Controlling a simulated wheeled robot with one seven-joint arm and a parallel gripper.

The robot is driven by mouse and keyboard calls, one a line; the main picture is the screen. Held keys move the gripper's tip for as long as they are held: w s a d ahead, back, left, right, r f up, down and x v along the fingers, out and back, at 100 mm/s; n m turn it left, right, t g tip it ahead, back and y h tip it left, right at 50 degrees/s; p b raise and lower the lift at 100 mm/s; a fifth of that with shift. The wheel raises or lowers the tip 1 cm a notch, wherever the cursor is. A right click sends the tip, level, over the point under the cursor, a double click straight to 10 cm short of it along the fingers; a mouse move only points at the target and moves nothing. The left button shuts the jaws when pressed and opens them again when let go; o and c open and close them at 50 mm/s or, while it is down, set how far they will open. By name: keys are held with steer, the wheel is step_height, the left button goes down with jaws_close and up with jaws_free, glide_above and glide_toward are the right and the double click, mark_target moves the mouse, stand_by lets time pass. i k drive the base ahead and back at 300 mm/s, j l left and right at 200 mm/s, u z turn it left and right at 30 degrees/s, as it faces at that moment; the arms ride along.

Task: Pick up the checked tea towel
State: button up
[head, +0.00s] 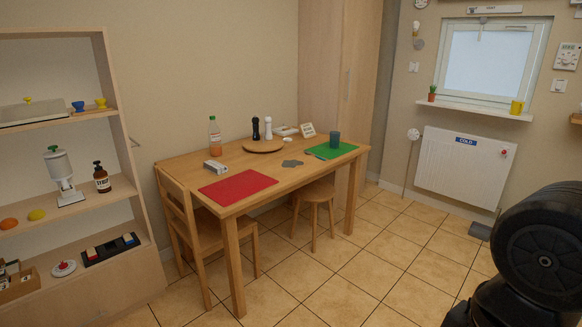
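I cannot make out a checked tea towel anywhere in the head view. A red mat (238,186) lies flat at the near end of the wooden table (265,172), and a green mat (333,150) lies at its far end; both look plain. A dark part of my own arm fills the lower right corner. My gripper is not visible.
A chair (205,235) and a stool (317,205) stand at the table. Shelves (120,150) stand left, a radiator (462,165) right. Tiled floor is free in front.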

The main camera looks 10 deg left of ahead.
mark_target(212, 166)
steer(key=i+u, duration=0.2)
steer(key=i, duration=0.45)
steer(key=i+u, duration=0.2)
steer(key=i, duration=0.45)
steer(key=i+l+u, duration=0.15)
steer(key=i, duration=0.45)
steer(key=i+u, duration=0.5)
steer(key=i+l+u, duration=0.25)
steer(key=u, duration=0.2)
steer(key=i+l+u, duration=0.8)
